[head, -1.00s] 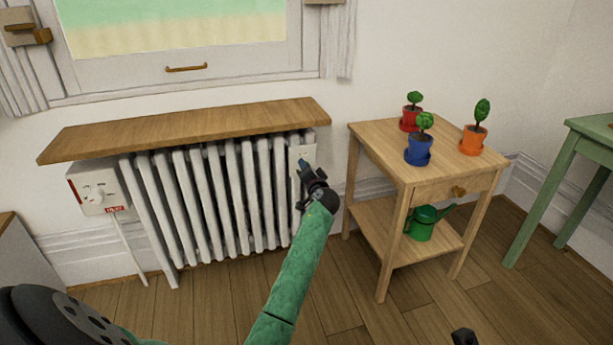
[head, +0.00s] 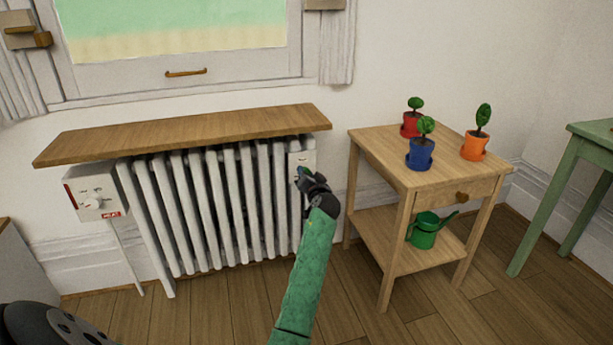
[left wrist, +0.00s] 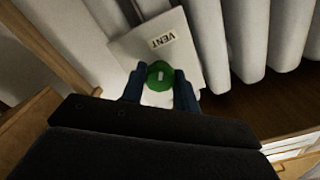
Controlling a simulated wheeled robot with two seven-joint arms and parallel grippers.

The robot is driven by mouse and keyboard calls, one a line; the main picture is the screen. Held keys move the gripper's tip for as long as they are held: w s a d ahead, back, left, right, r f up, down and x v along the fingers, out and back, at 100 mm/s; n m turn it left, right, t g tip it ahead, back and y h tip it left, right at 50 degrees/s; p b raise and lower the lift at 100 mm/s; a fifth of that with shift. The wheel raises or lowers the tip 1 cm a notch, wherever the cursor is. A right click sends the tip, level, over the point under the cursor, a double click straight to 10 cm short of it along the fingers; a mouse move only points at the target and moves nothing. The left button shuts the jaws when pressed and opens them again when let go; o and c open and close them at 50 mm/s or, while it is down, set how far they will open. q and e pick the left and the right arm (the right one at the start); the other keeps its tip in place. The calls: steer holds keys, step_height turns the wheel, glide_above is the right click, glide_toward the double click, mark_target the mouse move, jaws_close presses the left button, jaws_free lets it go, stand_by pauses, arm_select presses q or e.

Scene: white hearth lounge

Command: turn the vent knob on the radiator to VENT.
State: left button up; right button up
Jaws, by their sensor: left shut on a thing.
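The white radiator (head: 215,205) stands under the window, with a pale plate (head: 301,158) at its right end. In the left wrist view the plate (left wrist: 192,62) bears the word VENT, which reads upside down. A round green knob (left wrist: 160,75) with a short white mark sits at the plate beside the word. The mark runs roughly up and down the picture; I cannot tell which end points. My left gripper (head: 302,174) is at the plate, its blue fingers (left wrist: 159,88) closed on either side of the knob. In the head view the gripper hides the knob. My right gripper is out of view.
A wooden shelf (head: 190,133) overhangs the radiator. A white control box (head: 94,192) hangs at its left. A wooden side table (head: 385,150) with three potted plants and a green watering can (head: 424,232) stands close to the right of my left arm.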

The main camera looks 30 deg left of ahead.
arm_select(q)
steer(key=o, duration=1)
steer(key=shift+c, duration=0.2)
steer(key=p+v, duration=0.1)
steer(key=v, duration=0.6)
steer(key=shift+s+d+p, duration=0.25)
steer(key=shift+s+p, duration=0.05)
steer(key=shift+p, duration=0.1)
steer(key=shift+f, duration=0.1)
